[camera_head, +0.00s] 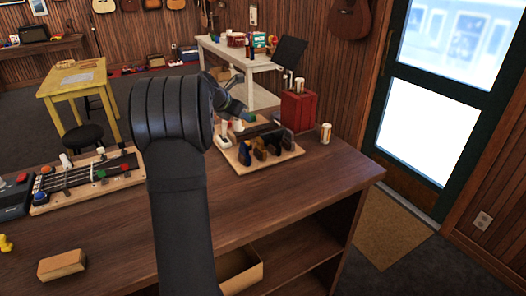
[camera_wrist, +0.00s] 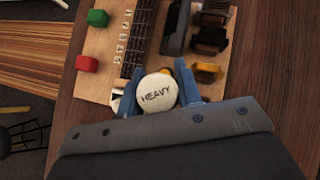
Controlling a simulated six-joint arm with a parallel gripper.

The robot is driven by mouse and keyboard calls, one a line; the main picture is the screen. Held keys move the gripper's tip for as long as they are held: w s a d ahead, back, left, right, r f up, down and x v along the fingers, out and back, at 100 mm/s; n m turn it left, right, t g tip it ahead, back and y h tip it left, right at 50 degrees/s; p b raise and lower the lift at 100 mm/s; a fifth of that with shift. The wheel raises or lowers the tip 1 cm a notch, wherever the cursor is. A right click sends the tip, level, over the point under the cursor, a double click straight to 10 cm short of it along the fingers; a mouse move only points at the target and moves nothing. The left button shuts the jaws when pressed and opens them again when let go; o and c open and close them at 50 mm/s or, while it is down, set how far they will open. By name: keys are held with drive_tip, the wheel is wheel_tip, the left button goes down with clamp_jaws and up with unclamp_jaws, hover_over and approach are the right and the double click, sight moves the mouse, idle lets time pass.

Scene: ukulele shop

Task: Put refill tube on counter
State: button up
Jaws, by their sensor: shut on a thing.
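My gripper (camera_wrist: 158,88) has blue fingers and is shut on a round white-capped thing marked "HEAVY" (camera_wrist: 155,90), which I take to be the refill tube. Only its top shows, with a bit of yellow-orange at its far edge; its side and base are hidden. In the head view my gripper is over the back of the counter (camera_head: 300,185), partly hidden behind my arm, and the held tube cannot be made out clearly. Below and beyond the tube in the wrist view is a wooden board (camera_wrist: 105,50) with a fretted neck. I cannot tell whether the tube touches it.
Several dark and yellow clips (camera_head: 262,150) stand on the board. To its right are a red box (camera_head: 298,110) with a small tube on top and a white-and-orange tube (camera_head: 326,133). A wooden block (camera_head: 62,265) lies front left. The counter's right end is clear.

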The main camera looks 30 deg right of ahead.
drive_tip(key=s+d+f+m+g, duration=0.1)
drive_tip(key=s+d+m+g, duration=0.15)
drive_tip(key=s+d, duration=1.05)
drive_tip(key=s+d+m+g, duration=0.2)
drive_tip(key=s+d+m, duration=0.2)
drive_tip(key=s+d, duration=0.85)
hover_over(318, 150)
drive_tip(key=f, duration=0.6)
drive_tip(key=shift+w+d+f, duration=0.1)
drive_tip(key=shift+d+f, duration=0.1)
drive_tip(key=shift+f, duration=2.05)
drive_tip(key=shift+f, duration=0.15)
drive_tip(key=o, duration=1)
